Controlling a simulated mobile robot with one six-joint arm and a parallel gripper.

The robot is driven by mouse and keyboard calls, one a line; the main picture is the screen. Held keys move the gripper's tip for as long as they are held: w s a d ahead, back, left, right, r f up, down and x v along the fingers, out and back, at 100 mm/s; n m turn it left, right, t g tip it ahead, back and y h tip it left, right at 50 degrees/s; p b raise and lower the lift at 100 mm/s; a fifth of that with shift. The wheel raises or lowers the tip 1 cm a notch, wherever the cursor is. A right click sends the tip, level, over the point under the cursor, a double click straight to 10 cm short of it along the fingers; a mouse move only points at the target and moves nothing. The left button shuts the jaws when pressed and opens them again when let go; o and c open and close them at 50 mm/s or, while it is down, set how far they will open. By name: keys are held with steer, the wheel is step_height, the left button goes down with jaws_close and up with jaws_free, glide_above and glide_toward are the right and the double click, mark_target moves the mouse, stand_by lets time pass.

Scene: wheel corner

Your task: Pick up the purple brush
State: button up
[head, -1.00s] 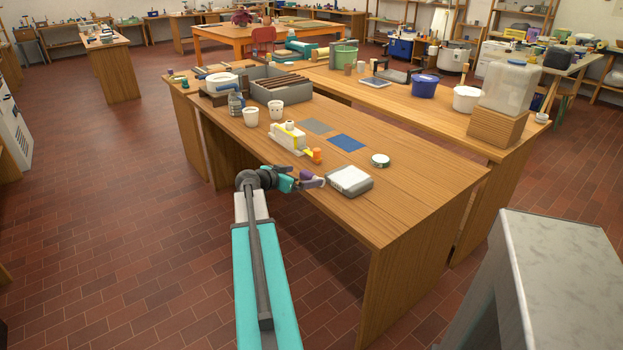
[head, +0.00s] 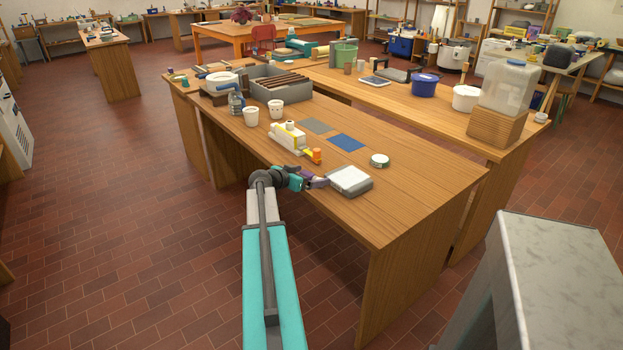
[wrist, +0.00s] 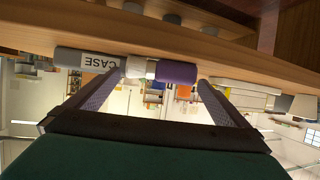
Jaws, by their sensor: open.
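The purple brush (wrist: 177,72) shows as a rounded purple end in the wrist view, at the table's edge. It lies just ahead of my gripper (wrist: 160,80), between the lines of its two fingers and closer to the right one. The fingers are apart, and nothing is gripped. In the head view my gripper (head: 318,183) is at the table's near edge, beside a white-topped grey box. The brush is mostly hidden there behind my gripper.
A grey object labelled CASE (wrist: 88,61) is left of the brush, with a small white thing (wrist: 138,67) between them. On the table (head: 420,205) are the white-topped box (head: 348,179), a yellow-and-white item (head: 288,138) and a round tin (head: 380,160). The table's right end is clear.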

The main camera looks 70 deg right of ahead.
steer(key=shift+c, duration=0.4)
steer(key=c, duration=1.1)
steer(key=shift+r, duration=0.1)
steer(key=shift+a+r+b, duration=0.15)
steer(key=shift+r+b, duration=0.35)
steer(key=shift+r, duration=1.2)
steer(key=s+a+b, duration=0.1)
steer(key=a, duration=0.3)
steer(key=s+a+b, duration=0.2)
steer(key=a, duration=0.2)
steer(key=s+a+r+b, duration=0.1)
steer(key=s+a, duration=0.1)
steer(key=a, duration=0.2)
steer(key=shift+s+a, duration=0.1)
steer(key=shift+s, duration=0.1)
steer(key=a+b, duration=0.1)
steer(key=b, duration=0.4)
steer(key=shift+s+b, duration=0.25)
steer(key=shift+b, duration=0.05)
steer(key=b, duration=0.3)
steer(key=shift+s+a, duration=0.15)
steer(key=shift+a, duration=0.2)
